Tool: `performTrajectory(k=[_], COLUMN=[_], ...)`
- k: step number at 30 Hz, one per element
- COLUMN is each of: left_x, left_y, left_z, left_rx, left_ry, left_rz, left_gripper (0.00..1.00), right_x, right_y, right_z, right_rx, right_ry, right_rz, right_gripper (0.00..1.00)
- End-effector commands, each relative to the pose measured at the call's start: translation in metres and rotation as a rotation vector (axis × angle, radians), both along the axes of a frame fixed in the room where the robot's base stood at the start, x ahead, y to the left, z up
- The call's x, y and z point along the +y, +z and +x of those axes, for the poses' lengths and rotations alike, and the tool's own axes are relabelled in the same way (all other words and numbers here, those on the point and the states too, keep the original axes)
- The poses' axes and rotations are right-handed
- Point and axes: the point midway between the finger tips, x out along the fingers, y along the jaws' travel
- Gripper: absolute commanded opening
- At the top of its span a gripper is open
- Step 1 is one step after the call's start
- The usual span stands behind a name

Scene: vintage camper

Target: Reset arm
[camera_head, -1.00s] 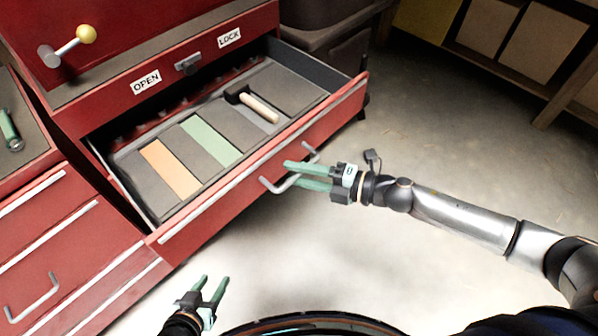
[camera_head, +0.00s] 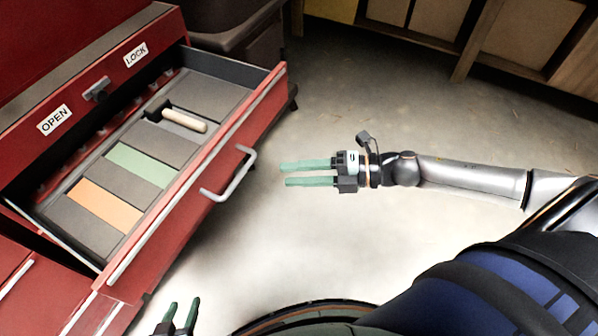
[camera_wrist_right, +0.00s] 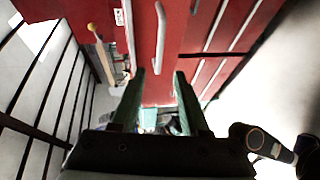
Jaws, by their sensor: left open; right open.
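My right gripper (camera_head: 308,173) is open and empty in the head view, with its green fingers pointing left at the drawer handle (camera_head: 230,176) and a gap between them. In the right wrist view its two fingers (camera_wrist_right: 160,95) stand apart with nothing held between them. My left gripper (camera_head: 178,318) is open at the bottom edge of the head view, partly cut off. The red drawer (camera_head: 200,168) is pulled open. It holds a hammer-like tool with a pale handle (camera_head: 184,120), a green panel (camera_head: 142,164) and an orange panel (camera_head: 105,206).
The red cabinet has OPEN (camera_head: 54,120) and LOCK (camera_head: 135,55) labels and a latch (camera_head: 96,90). A dark bin (camera_head: 235,30) stands behind the drawer. Wooden shelving (camera_head: 440,25) lines the back right. The floor (camera_head: 370,100) between is clear.

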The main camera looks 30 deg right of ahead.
Motion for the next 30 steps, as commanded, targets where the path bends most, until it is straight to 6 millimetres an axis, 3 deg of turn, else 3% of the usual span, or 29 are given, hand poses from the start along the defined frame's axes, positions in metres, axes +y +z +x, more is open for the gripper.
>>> performTrajectory(k=[22,26,30], left_x=[0.002,0.003,0.009], left_y=[0.003,0.017,0.039], left_z=[0.001,0.002,0.003], left_rx=[-0.002,-0.006,-0.014], left_ry=[0.002,0.006,0.015], left_rz=[0.003,0.005,0.012], left_gripper=[0.5,0.5,0.5], right_x=[-0.002,0.008,0.014], right_y=[0.003,0.006,0.003], right_z=[-0.002,0.003,0.008], right_rx=[0.013,0.105,0.322], right_ry=[-0.018,-0.132,-0.382], right_rz=[0.019,0.122,0.328], right_gripper=[0.45,0.45,0.45])
